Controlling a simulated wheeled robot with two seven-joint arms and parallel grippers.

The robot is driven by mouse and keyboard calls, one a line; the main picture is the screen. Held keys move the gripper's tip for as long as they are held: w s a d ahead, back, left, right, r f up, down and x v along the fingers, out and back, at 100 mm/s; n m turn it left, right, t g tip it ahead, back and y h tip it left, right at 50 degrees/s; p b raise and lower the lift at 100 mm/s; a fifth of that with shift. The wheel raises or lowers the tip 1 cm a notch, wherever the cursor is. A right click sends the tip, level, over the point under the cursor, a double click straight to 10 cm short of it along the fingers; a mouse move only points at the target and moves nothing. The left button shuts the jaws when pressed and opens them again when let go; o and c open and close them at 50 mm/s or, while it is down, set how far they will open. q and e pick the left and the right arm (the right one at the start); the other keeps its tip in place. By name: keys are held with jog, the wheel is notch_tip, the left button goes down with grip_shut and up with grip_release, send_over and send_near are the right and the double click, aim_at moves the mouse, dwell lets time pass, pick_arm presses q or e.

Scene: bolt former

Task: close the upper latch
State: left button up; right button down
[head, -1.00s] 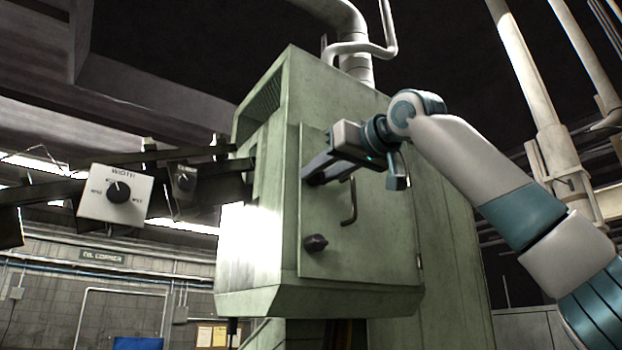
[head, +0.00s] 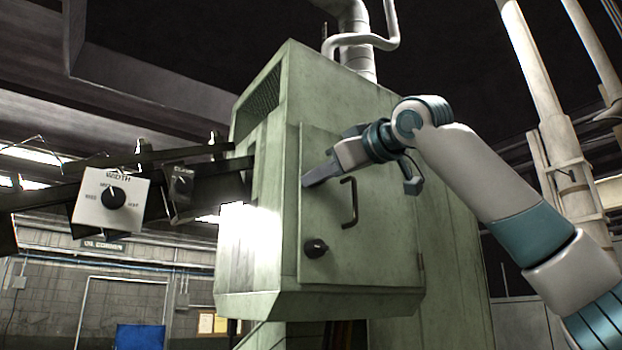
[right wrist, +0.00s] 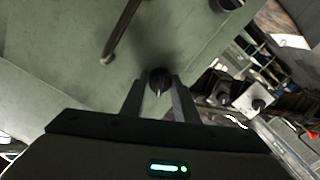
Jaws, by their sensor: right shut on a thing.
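The upper latch (right wrist: 158,78) is a small dark knob on the green cabinet door (head: 365,255). In the right wrist view it sits between the fingertips of my right gripper (right wrist: 159,92), which is shut on it. In the head view my right gripper (head: 307,183) reaches in from the right to the upper left edge of the door, and its fingers hide the upper latch. The lower latch (head: 316,248), a similar dark knob, is lower on the same edge. The door lies flat against the cabinet front. My left gripper is not in view.
A dark bent handle (head: 349,203) stands out from the door just right of my gripper; it also shows in the right wrist view (right wrist: 122,32). A white panel with a WIDTH dial (head: 110,199) hangs on dark bars to the left of the cabinet.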

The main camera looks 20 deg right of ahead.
jog(key=n+p, duration=0.4)
jog(key=n, duration=0.1)
jog(key=shift+n+p, duration=0.3)
dwell(0.4)
jog(key=c, duration=1.2)
grip_release()
jog(key=shift+s, duration=0.1)
